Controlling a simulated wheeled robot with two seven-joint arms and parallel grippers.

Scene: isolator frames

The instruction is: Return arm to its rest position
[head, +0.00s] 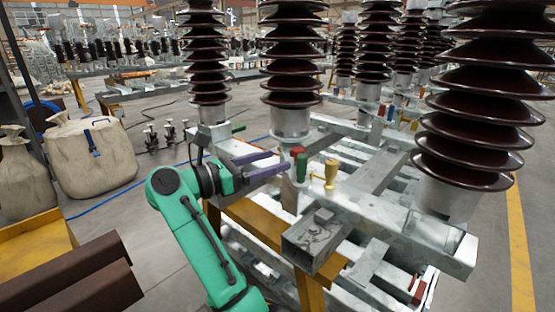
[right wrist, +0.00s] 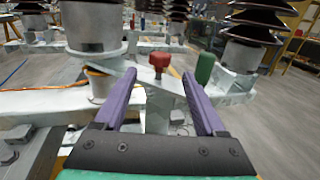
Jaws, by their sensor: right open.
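My right arm is green, with a gripper (head: 281,163) whose two purple fingers point right in the head view. The gripper is open, with nothing held between its fingers. Its tips are close to a red knob (head: 296,152) and a green knob (head: 301,168) on the isolator frame. In the right wrist view the fingers (right wrist: 159,76) are spread apart. The red knob (right wrist: 159,62) shows beyond the gap between them, and the green knob (right wrist: 205,68) is beyond the right finger. I cannot tell whether a finger touches a knob. My left gripper is not in view.
A yellow lever (head: 330,173) stands right of the knobs. Tall brown insulators (head: 292,62) rise behind and at the right (head: 480,110). The grey metal frame (head: 395,225) lies beneath.

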